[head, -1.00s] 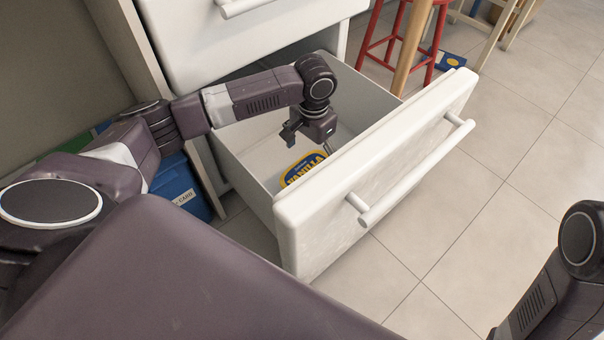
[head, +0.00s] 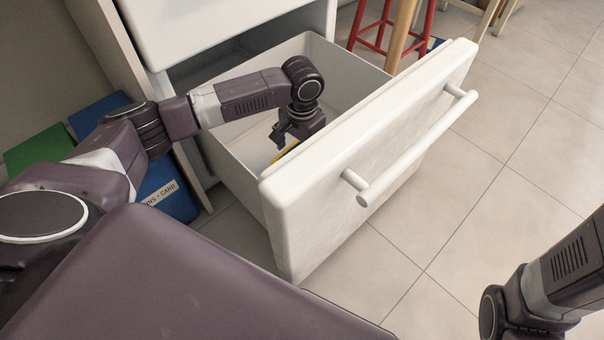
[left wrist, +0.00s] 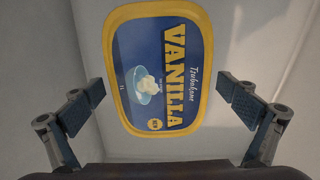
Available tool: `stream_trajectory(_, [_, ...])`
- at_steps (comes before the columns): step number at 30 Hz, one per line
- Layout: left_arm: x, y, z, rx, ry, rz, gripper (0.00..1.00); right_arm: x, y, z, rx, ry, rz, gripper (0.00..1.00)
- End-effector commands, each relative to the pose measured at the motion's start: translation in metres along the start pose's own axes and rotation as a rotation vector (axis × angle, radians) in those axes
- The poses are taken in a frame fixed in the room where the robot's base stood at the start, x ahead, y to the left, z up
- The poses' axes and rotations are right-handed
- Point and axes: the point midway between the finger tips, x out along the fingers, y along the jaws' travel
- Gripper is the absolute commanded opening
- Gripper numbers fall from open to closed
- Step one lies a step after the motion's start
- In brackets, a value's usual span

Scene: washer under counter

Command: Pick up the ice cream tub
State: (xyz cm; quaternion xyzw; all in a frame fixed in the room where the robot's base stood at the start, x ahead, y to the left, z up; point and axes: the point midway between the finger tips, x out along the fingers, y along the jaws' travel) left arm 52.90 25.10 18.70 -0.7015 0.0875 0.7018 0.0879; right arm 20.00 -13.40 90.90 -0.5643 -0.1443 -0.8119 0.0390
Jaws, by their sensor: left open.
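The ice cream tub (left wrist: 160,70) has a blue lid with a yellow rim and the word VANILLA. In the left wrist view it lies lid up in the drawer, centred beyond my fingers. In the head view only a thin yellow strip of the tub (head: 285,151) shows; the drawer front and my gripper hide the rest. My left gripper (head: 288,138) reaches down into the open drawer above the tub. In the left wrist view my left gripper (left wrist: 167,103) is open and empty, one finger on each side of the tub. My right arm is at the lower right; its gripper is out of view.
The white drawer (head: 365,150) is pulled out, its front wall and bar handle (head: 420,150) close to my left arm. A closed drawer (head: 200,25) is above it. A red stool (head: 380,30) stands behind. Blue boxes (head: 165,190) are at left. Tiled floor at right is clear.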

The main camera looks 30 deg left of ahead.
Motion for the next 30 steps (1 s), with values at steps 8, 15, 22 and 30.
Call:
stream_trajectory(8, [0.002,-0.0002,0.0,0.0,0.0,0.0,1.0,-0.0007,-0.0005,-0.0014,0.0,0.002,-0.001,0.33])
stream_trajectory(15, [0.0021,-0.0001,0.0001,0.0,0.0,0.0,0.77,-0.0007,-0.0006,-0.0016,0.0,0.003,-0.001,0.33])
stream_trajectory(22, [0.0023,-0.0002,0.0001,0.0,0.0,-0.001,0.52,-0.0008,-0.0007,-0.0017,0.0,0.003,-0.001,0.33])
stream_trajectory(30, [0.0013,-0.0003,-0.0007,0.0,0.002,-0.001,0.41,-0.0009,-0.0004,-0.0011,0.0,0.002,0.0,0.33])
